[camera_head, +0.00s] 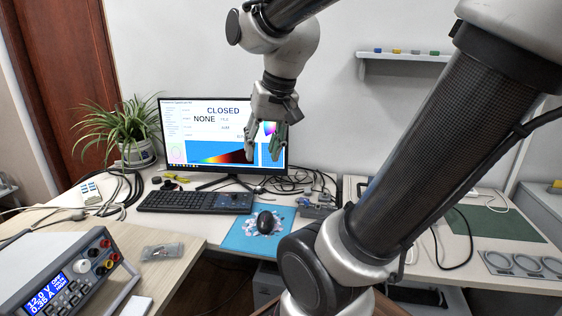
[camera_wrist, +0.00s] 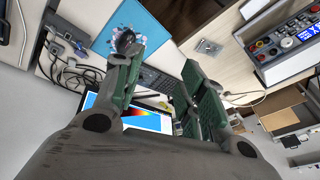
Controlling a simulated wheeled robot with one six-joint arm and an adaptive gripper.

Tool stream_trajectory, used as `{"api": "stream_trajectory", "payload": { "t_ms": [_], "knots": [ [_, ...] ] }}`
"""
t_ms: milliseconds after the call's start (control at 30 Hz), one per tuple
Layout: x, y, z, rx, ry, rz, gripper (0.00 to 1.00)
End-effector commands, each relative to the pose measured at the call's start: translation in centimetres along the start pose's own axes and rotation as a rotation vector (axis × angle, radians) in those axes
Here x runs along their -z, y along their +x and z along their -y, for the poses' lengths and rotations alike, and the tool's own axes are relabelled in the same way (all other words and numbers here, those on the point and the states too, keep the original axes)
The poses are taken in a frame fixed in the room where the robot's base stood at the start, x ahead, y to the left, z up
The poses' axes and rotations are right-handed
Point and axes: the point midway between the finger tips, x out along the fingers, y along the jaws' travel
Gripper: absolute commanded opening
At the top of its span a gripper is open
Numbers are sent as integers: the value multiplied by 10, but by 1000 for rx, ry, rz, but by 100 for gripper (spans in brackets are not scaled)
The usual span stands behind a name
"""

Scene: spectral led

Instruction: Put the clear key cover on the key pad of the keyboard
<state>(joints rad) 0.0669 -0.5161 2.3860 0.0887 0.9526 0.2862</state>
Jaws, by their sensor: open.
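The black keyboard (camera_head: 192,201) lies on the white desk in front of the monitor, with its key pad (camera_head: 236,202) at the right end. A small clear flat piece (camera_head: 163,251) lies on the wooden table at front left; it may be the key cover, but I cannot be sure. It also shows in the wrist view (camera_wrist: 208,47). My gripper (camera_head: 264,148) is open and empty, high in front of the monitor, apart from the keyboard and the clear piece. In the wrist view, the keyboard (camera_wrist: 158,80) shows partly between the green fingers, which hide some of it.
A black mouse (camera_head: 265,222) sits on a blue mat (camera_head: 237,238) right of the keyboard. The monitor (camera_head: 225,130) stands behind. A power supply (camera_head: 65,275) stands at front left. Cables (camera_head: 125,190) and small boxes (camera_head: 318,208) flank the keyboard.

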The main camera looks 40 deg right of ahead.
Motion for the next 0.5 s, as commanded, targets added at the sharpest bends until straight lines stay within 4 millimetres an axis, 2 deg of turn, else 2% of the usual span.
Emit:
{"api": "stream_trajectory", "payload": {
  "t_ms": [33,100,200,300,500],
  "knots": [
    [-18,-4,-5,-5,-98,-20,40],
    [-37,-6,-13,-17,-221,-37,40],
    [-54,-7,-21,-31,-339,-53,40],
    [-61,-6,-25,-39,-393,-59,40],
    [-62,-6,-26,-40,-403,-59,40]
  ]
}}
